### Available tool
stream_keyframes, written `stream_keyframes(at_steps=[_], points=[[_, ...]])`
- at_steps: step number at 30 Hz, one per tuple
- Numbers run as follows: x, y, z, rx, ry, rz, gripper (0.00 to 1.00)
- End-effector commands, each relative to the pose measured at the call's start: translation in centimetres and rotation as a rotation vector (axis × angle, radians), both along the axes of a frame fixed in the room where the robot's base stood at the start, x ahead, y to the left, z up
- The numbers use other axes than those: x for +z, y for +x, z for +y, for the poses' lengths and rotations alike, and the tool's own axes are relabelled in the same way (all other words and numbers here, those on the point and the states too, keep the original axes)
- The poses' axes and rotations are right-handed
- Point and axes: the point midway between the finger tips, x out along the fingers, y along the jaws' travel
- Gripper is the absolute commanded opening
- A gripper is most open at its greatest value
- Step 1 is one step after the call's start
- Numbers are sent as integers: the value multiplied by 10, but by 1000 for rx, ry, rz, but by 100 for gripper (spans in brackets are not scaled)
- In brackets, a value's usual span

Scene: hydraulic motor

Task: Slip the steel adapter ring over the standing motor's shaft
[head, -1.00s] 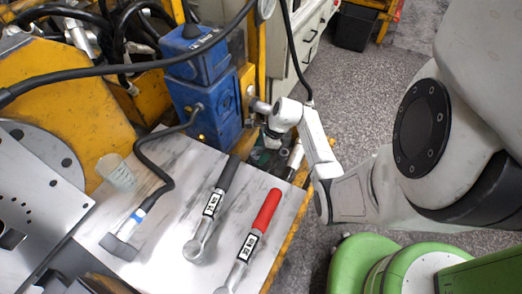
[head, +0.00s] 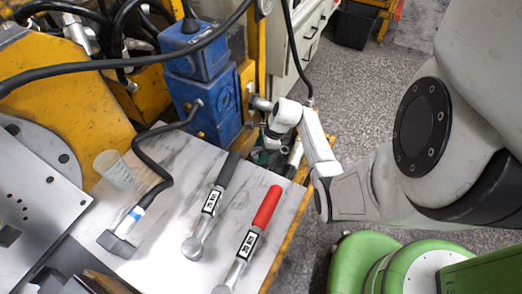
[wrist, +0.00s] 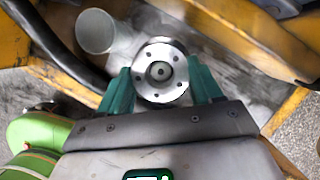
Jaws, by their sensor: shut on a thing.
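In the wrist view, my gripper (wrist: 160,88) is shut on the steel adapter ring (wrist: 178,93), its two green fingers on either side. The ring is a bright flange with several small holes and faces the camera. A round grey end (wrist: 159,71) with a small dark centre shows inside the ring's opening. It may be the motor's shaft; I cannot tell whether the ring is around it or above it. In the head view, my gripper (head: 262,154) is small and partly hidden beside the blue unit. I cannot make out the standing motor's body there.
A blue hydraulic unit (head: 205,97) and yellow machine frame (head: 75,85) stand close to my gripper. Speckled floor lies right.

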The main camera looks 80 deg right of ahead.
Motion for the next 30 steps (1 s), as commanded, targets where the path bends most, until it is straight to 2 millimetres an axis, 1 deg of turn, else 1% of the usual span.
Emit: stream_keyframes(at_steps=[14,30], points=[[-1,0,-1,-1,-1,-2,11],[-12,0,0,0,0,-1,11]])
